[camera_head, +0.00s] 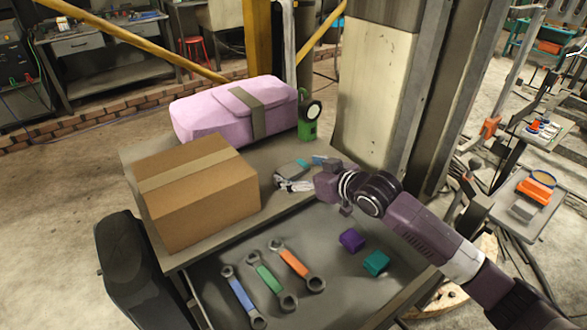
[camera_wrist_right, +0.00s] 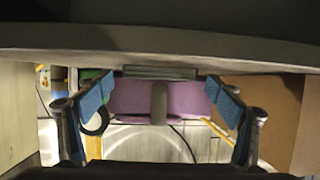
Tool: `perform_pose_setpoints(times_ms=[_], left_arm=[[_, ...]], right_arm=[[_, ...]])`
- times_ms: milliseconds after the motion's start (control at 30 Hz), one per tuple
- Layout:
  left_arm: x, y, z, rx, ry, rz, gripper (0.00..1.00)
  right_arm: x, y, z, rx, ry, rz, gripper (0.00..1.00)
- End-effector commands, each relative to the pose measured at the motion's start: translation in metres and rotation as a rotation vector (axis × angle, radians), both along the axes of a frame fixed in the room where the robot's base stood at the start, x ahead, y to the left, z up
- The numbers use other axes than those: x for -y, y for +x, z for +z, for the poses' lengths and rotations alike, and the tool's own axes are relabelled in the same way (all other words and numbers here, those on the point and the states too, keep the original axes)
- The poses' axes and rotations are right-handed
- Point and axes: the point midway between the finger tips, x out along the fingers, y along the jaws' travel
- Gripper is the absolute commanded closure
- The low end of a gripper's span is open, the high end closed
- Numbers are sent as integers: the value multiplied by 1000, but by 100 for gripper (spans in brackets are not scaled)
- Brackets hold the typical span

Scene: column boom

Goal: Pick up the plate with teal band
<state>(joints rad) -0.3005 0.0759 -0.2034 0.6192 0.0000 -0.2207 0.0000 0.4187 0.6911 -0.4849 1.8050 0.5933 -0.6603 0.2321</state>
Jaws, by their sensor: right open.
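The plate with teal band (camera_head: 286,171) appears as a small grey flat piece with a teal patch, on the upper surface of the workbench, right of the cardboard box. In the right wrist view, a thin grey slab (camera_wrist_right: 160,73) lies between the fingertips, likely this plate edge-on; no teal shows there. My right gripper (camera_head: 299,173) is open, low over the bench top at the plate, with its fingers partly covering it. Its two blue-padded fingers also show spread apart in the wrist view (camera_wrist_right: 160,84). I cannot tell whether they touch the plate. My left gripper is not in view.
A cardboard box (camera_head: 198,190) stands left on the bench (camera_head: 245,232), with a pink case (camera_head: 210,118) and green lamp (camera_head: 308,128) behind. Blue, green and orange wrenches (camera_head: 265,280), a purple block (camera_head: 351,240) and a teal block (camera_head: 375,262) lie on the lower front surface.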

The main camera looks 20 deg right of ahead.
Motion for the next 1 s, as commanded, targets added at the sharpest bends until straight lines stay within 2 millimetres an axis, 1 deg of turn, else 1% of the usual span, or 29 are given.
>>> perform_pose_setpoints(times_ms=[67,167,200,700,767,800,1000], left_arm=[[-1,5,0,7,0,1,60],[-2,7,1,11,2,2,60],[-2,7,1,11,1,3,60],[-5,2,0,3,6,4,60],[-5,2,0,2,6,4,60],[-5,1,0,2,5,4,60],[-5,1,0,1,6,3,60]], right_arm=[[0,0,-1,0,0,0,15],[0,0,-1,0,0,0,15],[0,0,-1,0,0,0,17],[0,0,0,0,0,0,72],[0,0,0,0,0,0,77],[0,1,3,6,1,0,77],[0,1,3,6,1,0,77]])
